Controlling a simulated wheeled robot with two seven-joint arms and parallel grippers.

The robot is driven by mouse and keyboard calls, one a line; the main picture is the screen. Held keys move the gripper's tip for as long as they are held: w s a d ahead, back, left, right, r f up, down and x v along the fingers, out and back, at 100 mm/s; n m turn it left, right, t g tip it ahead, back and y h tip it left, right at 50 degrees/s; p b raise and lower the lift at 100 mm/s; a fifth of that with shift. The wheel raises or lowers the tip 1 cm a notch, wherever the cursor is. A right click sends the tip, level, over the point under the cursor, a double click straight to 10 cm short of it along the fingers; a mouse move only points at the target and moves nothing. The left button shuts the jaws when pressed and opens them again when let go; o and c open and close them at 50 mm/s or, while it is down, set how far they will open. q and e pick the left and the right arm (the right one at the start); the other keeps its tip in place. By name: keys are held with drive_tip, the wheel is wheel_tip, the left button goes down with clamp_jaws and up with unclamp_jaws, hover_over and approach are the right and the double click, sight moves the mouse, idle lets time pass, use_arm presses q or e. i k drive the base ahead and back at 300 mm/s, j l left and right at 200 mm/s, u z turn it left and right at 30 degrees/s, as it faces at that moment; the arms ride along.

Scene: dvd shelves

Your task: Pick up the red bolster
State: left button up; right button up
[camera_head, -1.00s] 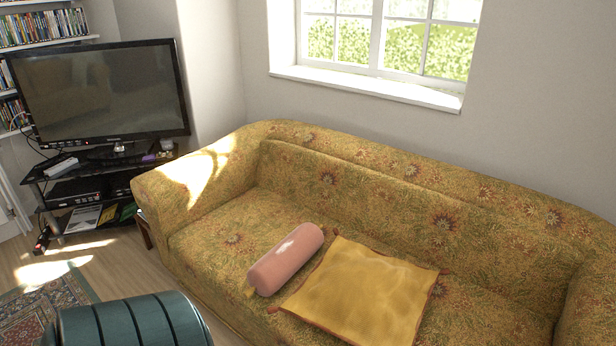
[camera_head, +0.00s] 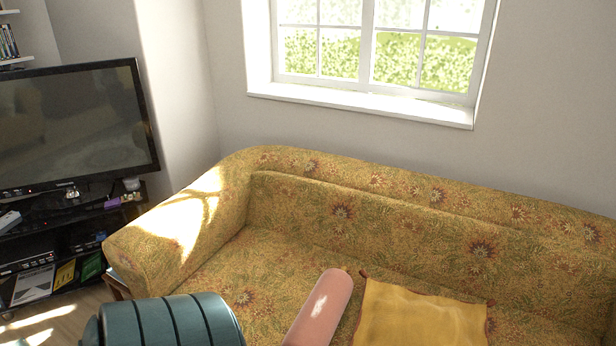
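The red bolster (camera_head: 322,308) looks pinkish-red and cylindrical. It lies on the seat of the yellow floral sofa (camera_head: 350,205), left of a yellow cushion. Its near end is cut off by the bottom edge of the head view. A ribbed teal part at the bottom left, probably my own, is left of the bolster and apart from it in the picture. Neither of my grippers is in view.
The yellow cushion (camera_head: 420,318) lies just right of the bolster. The sofa's left arm (camera_head: 175,225) and back border the seat. A television (camera_head: 75,125) on a black stand (camera_head: 75,240) is at the left. A window (camera_head: 375,45) is above the sofa.

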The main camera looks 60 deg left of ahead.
sight(317, 322)
drive_tip(key=k+j, duration=0.1)
drive_tip(key=j, duration=0.25)
drive_tip(key=k+j, duration=0.15)
drive_tip(key=j, duration=0.25)
drive_tip(key=k+j, duration=0.1)
drive_tip(key=j, duration=0.25)
drive_tip(key=k+j, duration=0.1)
drive_tip(key=j, duration=0.3)
drive_tip(key=k+j, duration=0.15)
drive_tip(key=j, duration=0.2)
drive_tip(key=k+j+z, duration=0.1)
drive_tip(key=j, duration=0.25)
drive_tip(key=k+j, duration=0.15)
drive_tip(key=j, duration=0.25)
